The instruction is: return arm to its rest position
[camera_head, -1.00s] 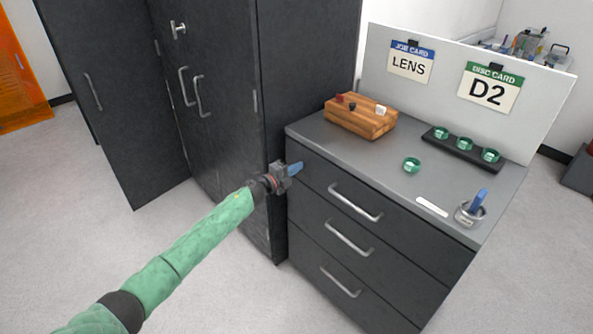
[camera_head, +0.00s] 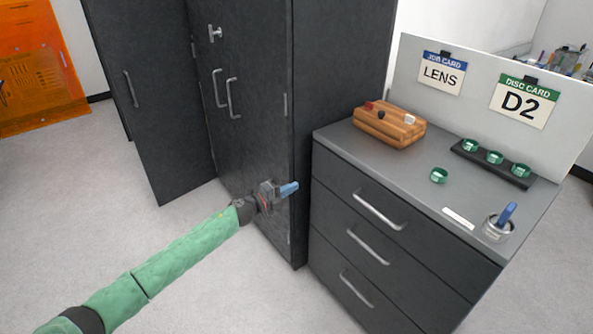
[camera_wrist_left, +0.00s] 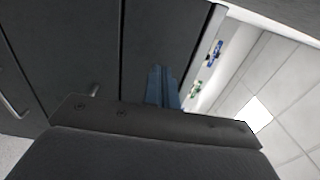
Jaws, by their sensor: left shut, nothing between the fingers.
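My left arm reaches in from the lower left of the head view. Its gripper (camera_head: 290,188) has blue fingers, shut and empty. It hangs in front of the dark cabinet's side, just left of the drawer unit (camera_head: 335,215) and apart from its handles. In the left wrist view the blue fingers (camera_wrist_left: 162,88) are together, with dark furniture fronts behind them. My right gripper does not show.
Tall dark cabinet (camera_head: 255,60) stands behind. Floor (camera_head: 90,200) at left is clear.

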